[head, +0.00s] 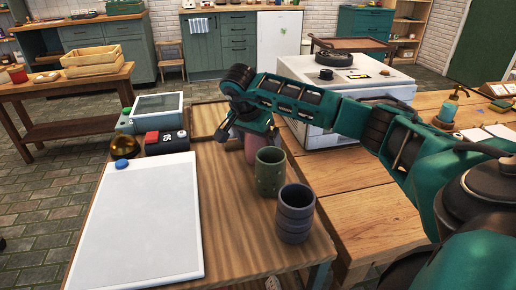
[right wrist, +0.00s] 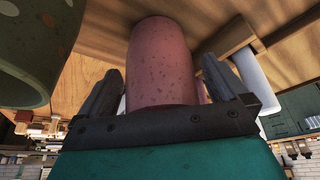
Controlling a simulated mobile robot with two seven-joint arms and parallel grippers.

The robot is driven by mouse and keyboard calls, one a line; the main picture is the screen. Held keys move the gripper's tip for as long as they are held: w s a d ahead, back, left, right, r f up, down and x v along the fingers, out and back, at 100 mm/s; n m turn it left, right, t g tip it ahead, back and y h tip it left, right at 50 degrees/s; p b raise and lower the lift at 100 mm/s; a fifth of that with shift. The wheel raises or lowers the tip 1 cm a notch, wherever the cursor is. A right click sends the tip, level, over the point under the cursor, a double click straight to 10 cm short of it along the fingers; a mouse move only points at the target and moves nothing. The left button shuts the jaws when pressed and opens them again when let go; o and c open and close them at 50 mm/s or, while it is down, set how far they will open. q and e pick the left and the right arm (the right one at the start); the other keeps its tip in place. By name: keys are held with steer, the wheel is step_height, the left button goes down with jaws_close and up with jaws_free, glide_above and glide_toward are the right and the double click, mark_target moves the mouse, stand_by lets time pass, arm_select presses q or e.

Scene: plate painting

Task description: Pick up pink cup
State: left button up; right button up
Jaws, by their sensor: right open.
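The pink cup (head: 251,152) stands on the wooden table behind the green cup (head: 269,172), which partly hides it. My right gripper (head: 247,131) is over the pink cup and hides its upper part in the head view. In the right wrist view, the pink cup (right wrist: 161,58) lies between the two spread fingers of the gripper (right wrist: 157,88), with a gap visible on each side. The speckled green cup also shows there at the left edge (right wrist: 35,45). My left gripper is not in view.
A dark grey cup (head: 295,214) stands in front of the green cup. A white board (head: 140,225) covers the table's left. A red and black box (head: 166,142), a gold ball (head: 125,146) and a wooden tray (head: 207,121) are behind. A white machine (head: 345,95) stands at the back right.

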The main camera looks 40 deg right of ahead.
steer(key=shift+w+d+f, duration=0.1)
steer(key=shift+d+f, duration=0.05)
steer(key=shift+f, duration=0.2)
steer(key=shift+c, duration=0.2)
steer(key=c, duration=1.2)
